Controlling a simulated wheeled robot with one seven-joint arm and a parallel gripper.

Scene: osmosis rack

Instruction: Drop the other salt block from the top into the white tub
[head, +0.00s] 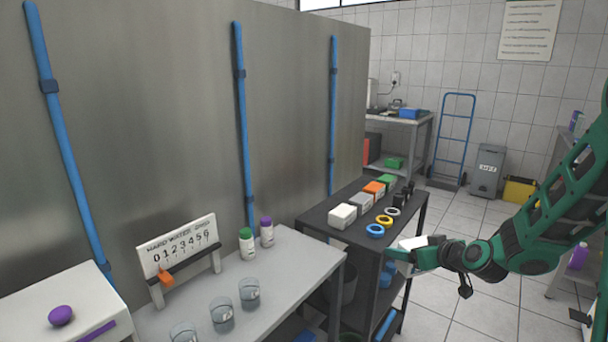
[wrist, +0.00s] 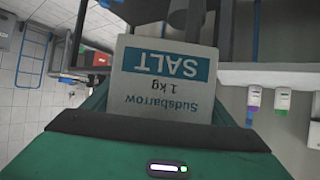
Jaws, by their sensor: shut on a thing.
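My gripper (head: 412,252) is shut on a white salt block (head: 418,242), in front of the right side of the dark rack. In the wrist view the salt block (wrist: 165,75) fills the middle, its label upside down, reading Sudsbarrow SALT 1 kg. Another white block (head: 342,216) sits on the rack top; its label cannot be read, so I cannot tell whether it is salt. A white box-like top (head: 50,300) with a purple knob (head: 60,315) shows at the lower left of the head view.
The dark rack (head: 318,222) carries grey (head: 361,203), orange (head: 374,190) and green (head: 387,181) blocks, and blue (head: 375,230), yellow (head: 384,220) and white (head: 392,211) rings. A grey table (head: 285,255) holds glasses (head: 249,293), two bottles (head: 246,243) and a number board (head: 180,250).

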